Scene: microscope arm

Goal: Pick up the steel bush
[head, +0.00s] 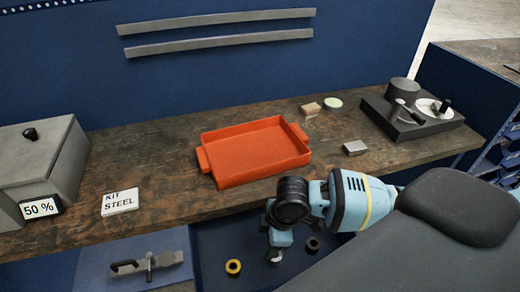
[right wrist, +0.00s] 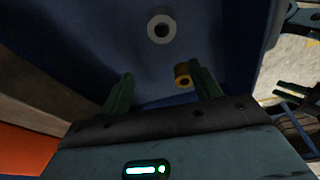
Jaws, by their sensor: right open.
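The steel bush, a grey ring with a central hole, stands in the blue drawer. It shows in the right wrist view (right wrist: 161,28) at top centre, beyond my fingertips. In the head view it looks like the darker ring (head: 313,244) right of my gripper. My right gripper (head: 275,252) points down over the drawer. Its two fingers show spread and empty in the right wrist view (right wrist: 162,88). The steel bush is apart from both fingers.
A brass-coloured bush (head: 233,267) lies in the drawer; in the right wrist view (right wrist: 183,77) it appears beside the right finger, partly covered. An orange tray (head: 250,155) stands on the bench behind. A "KIT STEEL" card (head: 120,201) and a grey box (head: 40,160) are left.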

